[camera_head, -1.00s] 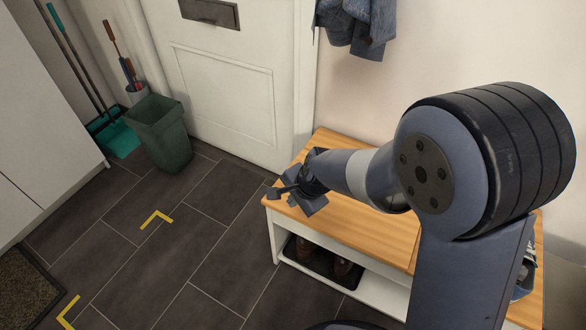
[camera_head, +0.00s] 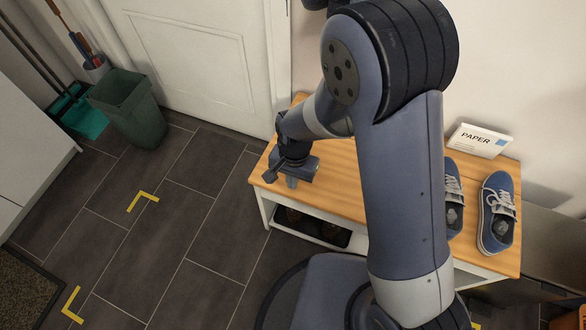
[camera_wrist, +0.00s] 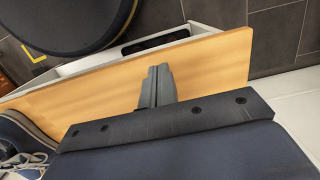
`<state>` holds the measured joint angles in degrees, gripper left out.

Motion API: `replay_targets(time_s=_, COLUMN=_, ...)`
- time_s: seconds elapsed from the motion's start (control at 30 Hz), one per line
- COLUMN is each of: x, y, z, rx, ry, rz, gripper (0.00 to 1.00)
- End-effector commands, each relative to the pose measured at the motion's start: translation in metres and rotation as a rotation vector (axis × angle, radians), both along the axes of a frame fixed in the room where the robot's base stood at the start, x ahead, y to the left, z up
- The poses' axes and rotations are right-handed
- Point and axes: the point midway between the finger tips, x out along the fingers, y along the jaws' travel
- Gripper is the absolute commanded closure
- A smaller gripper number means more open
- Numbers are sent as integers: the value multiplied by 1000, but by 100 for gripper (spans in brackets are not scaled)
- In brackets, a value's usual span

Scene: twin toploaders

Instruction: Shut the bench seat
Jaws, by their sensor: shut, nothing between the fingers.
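The bench seat (camera_head: 340,196) is a light wooden board on top of a white bench (camera_head: 268,212) against the wall. It looks flat or nearly flat from the head camera; my arm hides its middle. The white bench rim (camera_wrist: 100,65) shows beyond the board's edge there.
A pair of blue shoes (camera_head: 497,212) and a white PAPER box (camera_head: 480,140) are at the seat's right end. A black tray (camera_head: 312,228) sits on the lower shelf. A green bin (camera_head: 133,110) stands left by the door (camera_head: 195,50). The tiled floor in front is mostly clear.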

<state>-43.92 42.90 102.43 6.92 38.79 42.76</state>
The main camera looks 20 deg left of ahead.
Motion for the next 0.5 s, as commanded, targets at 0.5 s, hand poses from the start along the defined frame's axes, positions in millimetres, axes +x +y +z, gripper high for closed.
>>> replay_targets(time_s=0.5, x=-5, y=1, z=-46, rx=1, ry=0, rz=-2, gripper=100)
